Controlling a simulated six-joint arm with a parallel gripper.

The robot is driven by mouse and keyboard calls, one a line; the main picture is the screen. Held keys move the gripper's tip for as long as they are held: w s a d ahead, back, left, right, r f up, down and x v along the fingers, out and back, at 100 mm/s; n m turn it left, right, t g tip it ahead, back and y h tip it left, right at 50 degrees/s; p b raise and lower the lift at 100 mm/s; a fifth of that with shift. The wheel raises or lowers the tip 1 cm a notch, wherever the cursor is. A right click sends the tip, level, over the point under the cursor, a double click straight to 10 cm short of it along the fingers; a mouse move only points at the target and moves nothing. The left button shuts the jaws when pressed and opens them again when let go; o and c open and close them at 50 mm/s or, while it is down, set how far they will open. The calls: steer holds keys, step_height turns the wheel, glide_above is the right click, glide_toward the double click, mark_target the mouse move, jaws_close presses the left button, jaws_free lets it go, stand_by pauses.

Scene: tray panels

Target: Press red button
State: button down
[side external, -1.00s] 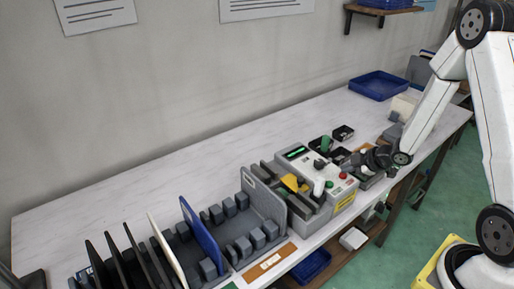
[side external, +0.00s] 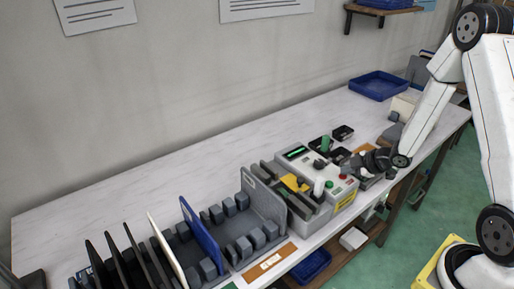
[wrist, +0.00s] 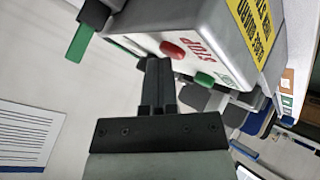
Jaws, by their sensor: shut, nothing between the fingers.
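The red button (side external: 343,176) sits on the top panel of a grey control box (side external: 302,165), near its right front corner. In the wrist view the red button (wrist: 173,49) is beside the printed word STOP, with a green button (wrist: 204,79) near it. My gripper (side external: 356,168) is just to the right of the box, close to the red button. In the wrist view the fingers of my gripper (wrist: 158,64) are together and empty, with their tips a little below the red button in the picture. I cannot tell the exact gap.
A green handle (side external: 325,143) stands at the back of the box, and a yellow piece (side external: 293,183) is at its left. A grey rack (side external: 222,233) with upright panels fills the left front of the table. A blue tray (side external: 379,85) lies at the back right.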

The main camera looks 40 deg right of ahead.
mark_target(346, 176)
steer(key=shift+r, duration=0.1)
stand_by(0.3)
steer(key=shift+r, duration=3.3)
steer(key=s+a+r+m+g+h, duration=0.1)
steer(key=s+a+m+g, duration=0.2)
steer(key=s+a+m, duration=0.2)
steer(key=s+a+r+m+g+h, duration=0.1)
steer(key=s+a+r+m+g, duration=0.1)
steer(key=s+a+m, duration=0.4)
steer(key=a+g, duration=0.1)
steer(key=a, duration=0.3)
steer(key=shift+a+r, duration=0.15)
steer(key=shift+a, duration=0.1)
